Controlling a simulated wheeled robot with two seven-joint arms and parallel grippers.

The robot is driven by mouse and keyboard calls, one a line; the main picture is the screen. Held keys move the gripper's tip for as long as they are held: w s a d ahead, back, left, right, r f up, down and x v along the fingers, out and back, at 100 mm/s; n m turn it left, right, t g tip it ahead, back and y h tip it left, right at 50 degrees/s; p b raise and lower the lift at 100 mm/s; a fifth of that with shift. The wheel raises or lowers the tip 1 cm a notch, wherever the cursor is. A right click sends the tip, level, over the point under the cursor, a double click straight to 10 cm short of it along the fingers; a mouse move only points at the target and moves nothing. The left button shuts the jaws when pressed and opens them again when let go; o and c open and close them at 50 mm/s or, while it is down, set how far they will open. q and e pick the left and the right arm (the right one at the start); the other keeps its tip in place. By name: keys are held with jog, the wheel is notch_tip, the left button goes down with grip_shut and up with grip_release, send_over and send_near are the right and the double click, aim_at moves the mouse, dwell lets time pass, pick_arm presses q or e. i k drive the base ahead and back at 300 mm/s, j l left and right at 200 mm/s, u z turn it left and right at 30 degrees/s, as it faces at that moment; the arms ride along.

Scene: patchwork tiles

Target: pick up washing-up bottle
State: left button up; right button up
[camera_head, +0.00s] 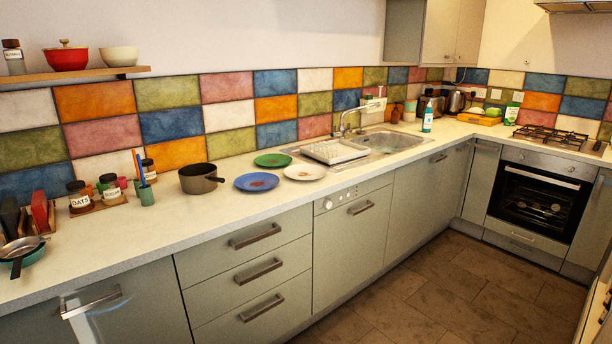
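A bottle with a teal-green body, a pale label and a narrow top (428,116) stands upright on the worktop at the right end of the sink; it looks like the washing-up bottle. A second, green and white bottle (512,110) stands farther right, near the hob. Both are small in view, so their labels cannot be read. Neither of my grippers shows in the head view, and nothing is seen touching either bottle.
The sink (388,141) has a white dish rack (335,151) on its left. Plates, a dark saucepan (198,178) and jars line the worktop (240,215) to the left. The hob (556,138) is at the right. The tiled floor (440,290) in front looks clear.

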aim_at(427, 120)
jog(key=i+l, duration=0.4)
jog(key=i+l+z, duration=0.15)
jog(key=i+l, duration=0.3)
jog(key=i, duration=0.15)
jog(key=i+l, duration=0.35)
jog(key=i, duration=0.15)
jog(key=i+l+z, duration=0.1)
jog(key=i+l, duration=0.3)
jog(key=i+l+z, duration=0.1)
jog(key=i+l, duration=0.2)
jog(key=i, duration=0.35)
jog(key=u, duration=0.4)
jog(key=i+l+u, duration=0.4)
jog(key=l, duration=0.15)
jog(key=l+u, duration=0.15)
jog(key=l, duration=0.15)
jog(key=i+l+u, duration=0.2)
jog(key=l, duration=0.15)
jog(key=k, duration=0.1)
